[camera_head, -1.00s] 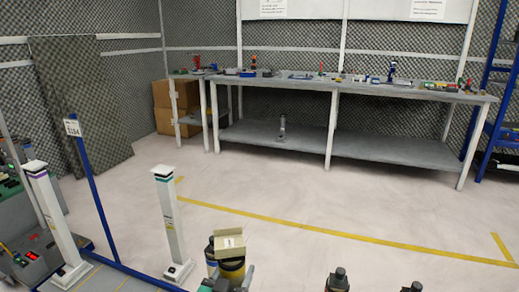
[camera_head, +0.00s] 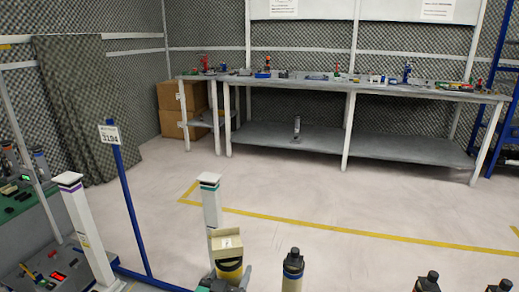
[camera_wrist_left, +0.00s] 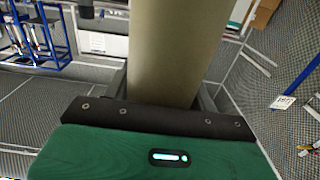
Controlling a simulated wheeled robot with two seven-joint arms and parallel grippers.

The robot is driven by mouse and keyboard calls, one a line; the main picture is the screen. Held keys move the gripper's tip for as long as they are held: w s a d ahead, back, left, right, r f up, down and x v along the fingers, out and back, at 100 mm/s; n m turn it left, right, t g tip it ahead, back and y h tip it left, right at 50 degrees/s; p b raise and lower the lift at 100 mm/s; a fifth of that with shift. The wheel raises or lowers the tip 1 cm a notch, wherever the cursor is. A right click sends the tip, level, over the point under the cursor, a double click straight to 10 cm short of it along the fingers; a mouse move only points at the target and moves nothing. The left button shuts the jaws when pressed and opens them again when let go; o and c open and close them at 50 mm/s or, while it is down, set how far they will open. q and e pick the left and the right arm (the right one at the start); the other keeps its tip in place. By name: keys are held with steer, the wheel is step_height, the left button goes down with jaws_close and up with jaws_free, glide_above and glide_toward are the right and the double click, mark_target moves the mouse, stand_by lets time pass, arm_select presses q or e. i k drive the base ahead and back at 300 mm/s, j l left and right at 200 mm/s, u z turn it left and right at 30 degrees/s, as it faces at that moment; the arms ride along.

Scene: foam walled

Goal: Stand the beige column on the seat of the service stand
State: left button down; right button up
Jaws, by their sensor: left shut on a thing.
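My left gripper (camera_head: 222,286) is at the bottom of the head view, partly cut off. It is shut on the beige column (camera_wrist_left: 172,50), which rises between its dark jaws in the left wrist view. In the head view a beige block-like top with a white label (camera_head: 227,243) shows just above the gripper, with a yellow and black round part under it. The column's lower end is hidden. A white post with a green band (camera_head: 211,205) stands behind it, and one with a purple band (camera_head: 83,225) stands left. I cannot tell which thing is the service stand's seat. My right gripper is not in view.
A blue post with a number sign (camera_head: 109,134) stands between the white posts. Dark capped bottles (camera_head: 293,265) stand at the lower right. A long bench (camera_head: 345,86) with small items lines the back. The floor before it is clear.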

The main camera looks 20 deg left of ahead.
mark_target(65, 264)
steer(key=j, duration=0.55)
steer(key=k+j, duration=0.1)
steer(key=j, duration=0.5)
steer(key=k+j+z, duration=0.1)
steer(key=j, duration=1)
steer(key=k+j, duration=0.15)
steer(key=j, duration=0.4)
steer(key=i+j+z, duration=0.05)
